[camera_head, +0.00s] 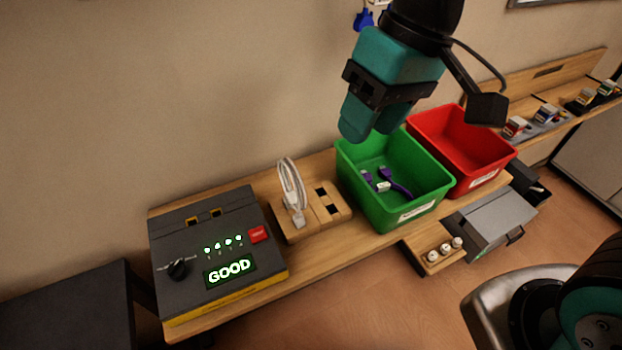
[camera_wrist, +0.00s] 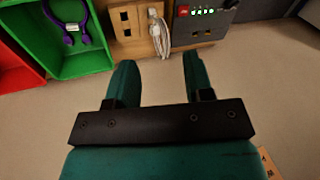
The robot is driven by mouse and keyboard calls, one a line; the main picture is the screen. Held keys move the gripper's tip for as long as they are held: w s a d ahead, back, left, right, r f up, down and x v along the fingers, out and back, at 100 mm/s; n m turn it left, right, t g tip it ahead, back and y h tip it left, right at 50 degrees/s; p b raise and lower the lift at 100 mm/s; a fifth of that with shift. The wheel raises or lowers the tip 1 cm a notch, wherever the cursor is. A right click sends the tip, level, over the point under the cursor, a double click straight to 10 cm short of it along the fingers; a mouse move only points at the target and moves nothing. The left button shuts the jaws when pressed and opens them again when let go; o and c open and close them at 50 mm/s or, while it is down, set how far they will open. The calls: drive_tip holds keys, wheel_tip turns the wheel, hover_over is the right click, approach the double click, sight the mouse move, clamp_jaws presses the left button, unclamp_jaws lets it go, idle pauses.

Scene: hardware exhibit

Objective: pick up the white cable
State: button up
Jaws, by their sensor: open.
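The white cable (camera_head: 291,189) stands upright as a loop in a wooden holder (camera_head: 332,209), between the dark tester box and the green bin. It also shows in the wrist view (camera_wrist: 159,36) at the top, just past the space between my fingertips. My gripper (camera_head: 358,130) is above the green bin in the head view, up and to the right of the cable. In the wrist view my gripper (camera_wrist: 158,65) has its two teal fingers apart with nothing between them. It does not touch the cable.
The tester box (camera_head: 219,252) shows "GOOD" and stands left of the holder. A green bin (camera_head: 418,215) with a purple cable (camera_head: 396,184) inside and a red bin (camera_head: 484,181) stand to the right. A wooden tray with white knobs (camera_head: 436,257) and a grey box (camera_head: 500,217) are in front.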

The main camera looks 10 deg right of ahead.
sight(290, 163)
drive_tip(key=w+a+m+h+p, duration=0.1)
drive_tip(key=w+a+m+p, duration=0.15)
drive_tip(key=w+a, duration=0.55)
drive_tip(key=shift+w+d+f+p+x, duration=0.1)
drive_tip(key=shift+w+d+p+x, duration=0.45)
drive_tip(key=shift+x, duration=2.4)
drive_tip(key=shift+s+d+f+p+x, duration=0.15)
drive_tip(key=shift+p+x, duration=0.85)
drive_tip(key=shift+x, duration=1.95)
drive_tip(key=shift+w+d+p+x, duration=0.35)
drive_tip(key=shift+p+x, duration=0.45)
drive_tip(key=shift+x, duration=2.15)
clamp_jaws()
